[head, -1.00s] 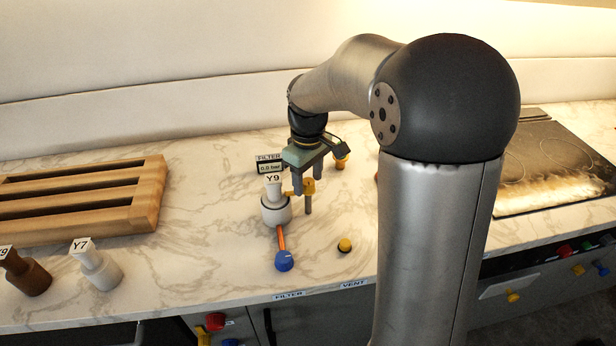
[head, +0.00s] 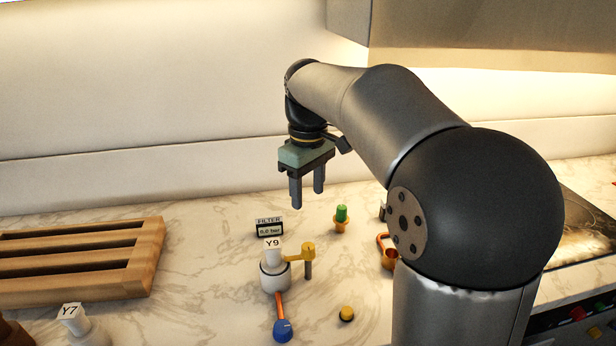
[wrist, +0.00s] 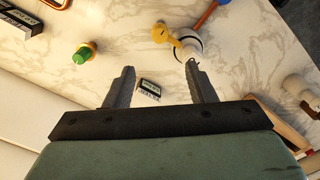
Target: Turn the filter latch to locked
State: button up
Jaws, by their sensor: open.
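The filter housing (head: 271,281) is a white cylinder on the marble counter with a cartridge labelled Y9 (head: 273,255) standing in it. A yellow latch (head: 300,255) reaches from its side to the right, with a grey post (head: 308,270) under its end. In the wrist view the yellow latch (wrist: 163,33) and the white housing (wrist: 188,46) show beyond the fingers. My gripper (head: 307,200) is open and empty, fingers down, raised well above the counter behind the housing. It also shows in the wrist view (wrist: 160,80), apart from the latch.
The filter display (head: 269,227) reads 0.0 bar behind the housing. An orange lever with a blue knob (head: 282,329) is in front. A yellow button (head: 346,314), a green-topped fitting (head: 341,218) and an orange clip (head: 386,250) stand to the right. A wooden rack (head: 75,260) lies left.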

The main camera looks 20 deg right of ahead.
jog(key=shift+r, duration=1.45)
jog(key=s+f+m, duration=0.7)
jog(key=s+f, duration=1.1)
jog(key=s, duration=0.5)
jog(key=shift+s+a+f+t, duration=0.25)
jog(key=shift+a+f+t, duration=0.05)
jog(key=shift+f, duration=0.1)
jog(key=shift+o, duration=0.3)
